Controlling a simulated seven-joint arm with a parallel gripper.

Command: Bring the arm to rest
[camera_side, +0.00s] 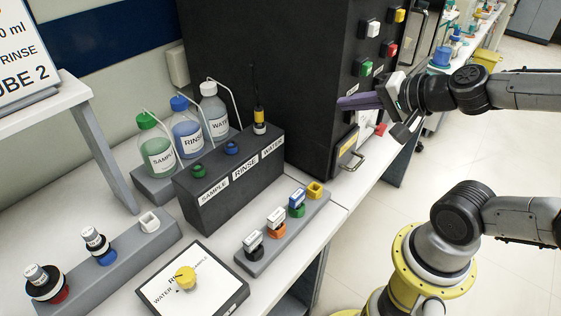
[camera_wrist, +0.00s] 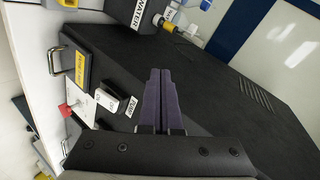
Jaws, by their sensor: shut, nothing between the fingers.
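My gripper (camera_side: 358,101) is shut and empty, its purple fingers closed together, held in the air in front of the tall black cabinet (camera_side: 262,60). In the wrist view my gripper (camera_wrist: 160,75) points along the cabinet's dark face (camera_wrist: 240,110), with the fingers side by side and nothing between them. I cannot tell the exact gap between the fingers and the cabinet.
The cabinet carries coloured knobs (camera_side: 366,68) and a drawer handle (camera_side: 351,163). On the bench stand a black box (camera_side: 232,178) labelled SAMPLE, RINSE, WATER, bottles (camera_side: 187,128), a grey rack (camera_side: 285,235) of capped columns and a yellow-knob panel (camera_side: 215,285). Open floor lies right.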

